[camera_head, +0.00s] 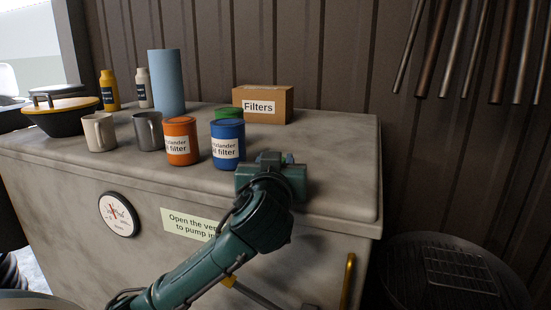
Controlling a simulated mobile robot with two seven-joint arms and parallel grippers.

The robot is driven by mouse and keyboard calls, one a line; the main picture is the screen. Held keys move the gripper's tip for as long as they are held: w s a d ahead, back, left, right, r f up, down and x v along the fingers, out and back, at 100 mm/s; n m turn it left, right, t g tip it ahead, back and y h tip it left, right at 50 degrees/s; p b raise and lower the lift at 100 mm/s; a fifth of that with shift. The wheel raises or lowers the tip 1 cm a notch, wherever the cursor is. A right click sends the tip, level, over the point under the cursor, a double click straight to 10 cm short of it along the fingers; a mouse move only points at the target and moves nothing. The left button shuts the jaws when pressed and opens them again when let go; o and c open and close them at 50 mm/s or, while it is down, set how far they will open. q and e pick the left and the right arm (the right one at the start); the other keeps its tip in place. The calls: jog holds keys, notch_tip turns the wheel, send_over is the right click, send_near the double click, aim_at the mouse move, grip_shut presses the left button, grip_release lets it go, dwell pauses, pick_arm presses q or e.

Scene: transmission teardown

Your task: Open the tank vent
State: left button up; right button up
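The tank (330,185) is a large grey, box-like body with a flat top and a gauge (118,214) on its front. A pale sign (183,222) on the front begins "Open the ve..."; my arm covers its right end. My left gripper (272,176) is at the tank's front top edge, right of the blue filter can. Its fingers are hidden behind its body, so its opening and any contact cannot be seen. I cannot make out the vent. My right gripper is out of view.
On the tank top stand an orange can (180,141), a blue can (227,145), a green-topped can (229,113), a "Filters" box (263,104), two mugs (100,132), a blue roll (166,83) and bottles. A yellow handle (348,281) is low on the front. The top's right side is clear.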

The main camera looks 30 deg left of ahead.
pick_arm(q)
jog(key=shift+n+g+y, duration=0.5)
jog(key=shift+n+y, duration=0.2)
jog(key=shift+y, duration=0.3)
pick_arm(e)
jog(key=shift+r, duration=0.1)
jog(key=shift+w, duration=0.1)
pick_arm(q)
jog(key=o, duration=0.9)
jog(key=b+v, duration=0.5)
jog(key=v, duration=0.8)
jog(key=shift+d, duration=0.2)
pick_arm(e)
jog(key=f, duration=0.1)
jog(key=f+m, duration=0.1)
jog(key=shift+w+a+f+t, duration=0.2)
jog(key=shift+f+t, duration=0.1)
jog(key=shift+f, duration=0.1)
